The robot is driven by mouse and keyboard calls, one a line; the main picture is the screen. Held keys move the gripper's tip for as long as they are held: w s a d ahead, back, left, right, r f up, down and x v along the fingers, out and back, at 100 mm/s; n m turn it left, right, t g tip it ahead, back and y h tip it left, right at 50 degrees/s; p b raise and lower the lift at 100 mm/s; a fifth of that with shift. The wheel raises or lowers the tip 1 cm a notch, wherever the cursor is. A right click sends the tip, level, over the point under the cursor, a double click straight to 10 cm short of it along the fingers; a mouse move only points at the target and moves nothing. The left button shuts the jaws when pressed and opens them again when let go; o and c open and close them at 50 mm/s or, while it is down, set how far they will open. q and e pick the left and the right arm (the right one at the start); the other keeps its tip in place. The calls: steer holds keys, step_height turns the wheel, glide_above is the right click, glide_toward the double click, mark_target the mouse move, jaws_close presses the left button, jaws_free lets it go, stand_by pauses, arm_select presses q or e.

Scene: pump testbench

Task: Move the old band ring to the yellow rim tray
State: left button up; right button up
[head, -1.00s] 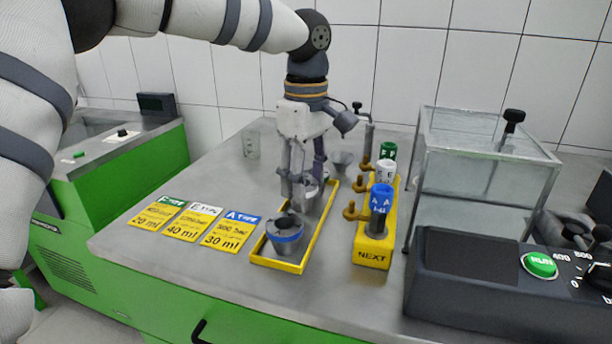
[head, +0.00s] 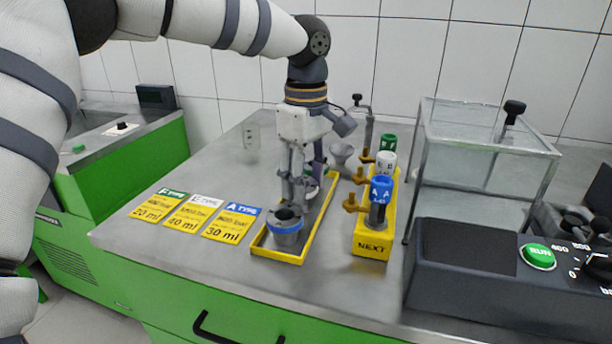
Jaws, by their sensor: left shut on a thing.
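My left gripper (head: 300,192) points down over the middle of the yellow rim tray (head: 324,222). It is shut on a small ring-like thing, which I take for the old band ring (head: 311,188). This shows pale with a hint of green between the fingers and is mostly hidden by them. I cannot tell whether it touches the tray floor. A grey metal cup (head: 286,241) with a blue band stands upright at the tray's near end, just in front of the fingers. My right gripper is not in view.
A yellow stand (head: 371,250) with blue, white and green capped pieces is right of the tray. Type cards (head: 232,223) lie left. A clear box (head: 470,150) and black control panel (head: 470,275) are at right.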

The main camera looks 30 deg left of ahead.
arm_select(q)
steer(key=shift+f, duration=0.1)
stand_by(0.5)
steer(key=o, duration=1.4)
step_height(320, 180, up, 7)
steer(key=shift+f, duration=0.1)
